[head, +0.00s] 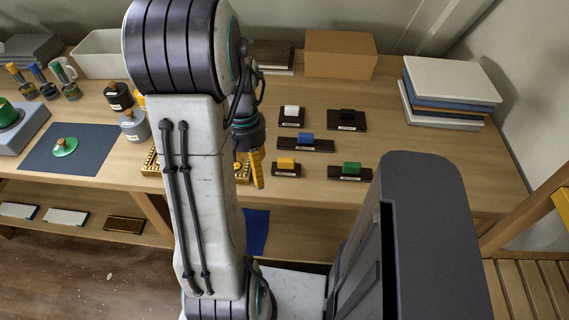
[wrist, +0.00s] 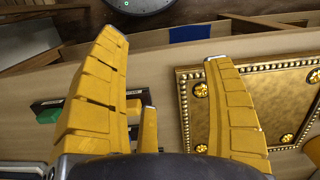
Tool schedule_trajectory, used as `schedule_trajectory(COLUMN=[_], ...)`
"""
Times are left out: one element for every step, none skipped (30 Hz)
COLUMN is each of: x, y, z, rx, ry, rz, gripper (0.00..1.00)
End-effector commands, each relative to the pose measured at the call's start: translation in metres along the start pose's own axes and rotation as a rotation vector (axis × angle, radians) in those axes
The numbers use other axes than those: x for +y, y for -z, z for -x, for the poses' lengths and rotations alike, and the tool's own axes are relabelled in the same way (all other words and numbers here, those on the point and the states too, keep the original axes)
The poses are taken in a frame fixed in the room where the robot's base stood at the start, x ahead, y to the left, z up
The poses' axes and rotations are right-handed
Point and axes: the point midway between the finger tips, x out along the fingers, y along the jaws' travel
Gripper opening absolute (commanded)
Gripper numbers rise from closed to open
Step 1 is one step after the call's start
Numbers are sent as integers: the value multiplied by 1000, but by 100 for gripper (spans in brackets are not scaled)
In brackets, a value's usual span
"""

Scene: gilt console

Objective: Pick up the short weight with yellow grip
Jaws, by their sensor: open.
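The short weight with yellow grip (head: 286,164) stands on the wooden table, a yellow block on a short dark base with a pale label. In the wrist view its yellow grip (wrist: 133,106) shows beside the left finger, which hides part of the weight. My gripper (head: 257,168) has yellow fingers and hangs just left of the weight in the head view, apart from it as far as I can see. In the wrist view my gripper (wrist: 165,48) is open, its fingers spread with nothing held between them.
A green-grip weight (head: 350,169) stands right of it, a blue-grip one (head: 306,140) behind. White-grip (head: 291,112) and black-grip (head: 347,116) weights stand farther back. Books (head: 450,80) and a cardboard box (head: 340,55) stand behind.

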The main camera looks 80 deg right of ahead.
Motion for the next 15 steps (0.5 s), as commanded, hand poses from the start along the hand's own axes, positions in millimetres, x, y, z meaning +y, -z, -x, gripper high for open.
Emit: schedule_trajectory(x=[19,29,41,50,57,67,72,77,82,84,86,87,88,89,89], y=[12,18,27,34,40,49,55,61,67,72,76,80,82,85,87], z=[-5,-7,-10,-12,-14,-16,-16,-16,-16,-15,-15,-15,-15,-15,-17], rx=[-6,-4,1,8,14,24,35,45,59,70,78,88,95,102,108], ry=[7,10,14,15,17,17,17,16,14,12,10,8,6,4,3], rz=[-53,-76,-103,-119,-131,-143,-149,-150,-148,-144,-140,-133,-126,-120,-114], gripper=[75,75,75,75,75,75,75,75,75,75,75,75,75,75,75])
